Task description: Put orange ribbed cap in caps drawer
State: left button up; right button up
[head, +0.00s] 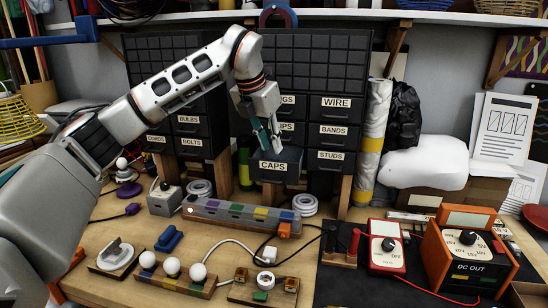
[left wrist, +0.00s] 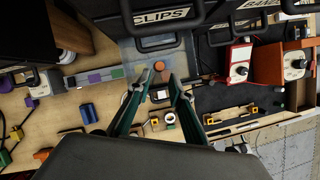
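The caps drawer (head: 273,166) is pulled out of the lower row of the black cabinet, with its CAPS label facing me. My left gripper (head: 266,138) points down just above it. In the left wrist view my left gripper (left wrist: 161,78) has its two green fingers apart with a gap between the tips. A small round orange cap (left wrist: 159,66) shows just beyond the fingertips, against the grey drawer area, apart from both fingers. Its ribs are too small to make out. In the head view the cap is hidden. My right gripper is not in view.
Closed drawers, including WIRE (head: 336,103) and STUDS (head: 331,157), surround the open one. Below stand a grey strip with coloured squares (head: 225,212), white coils (head: 305,204) and an orange DC OUT box (head: 468,257).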

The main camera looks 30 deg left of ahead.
pick_arm(q)
jog(key=v, duration=0.5)
jog(key=shift+r, duration=0.1)
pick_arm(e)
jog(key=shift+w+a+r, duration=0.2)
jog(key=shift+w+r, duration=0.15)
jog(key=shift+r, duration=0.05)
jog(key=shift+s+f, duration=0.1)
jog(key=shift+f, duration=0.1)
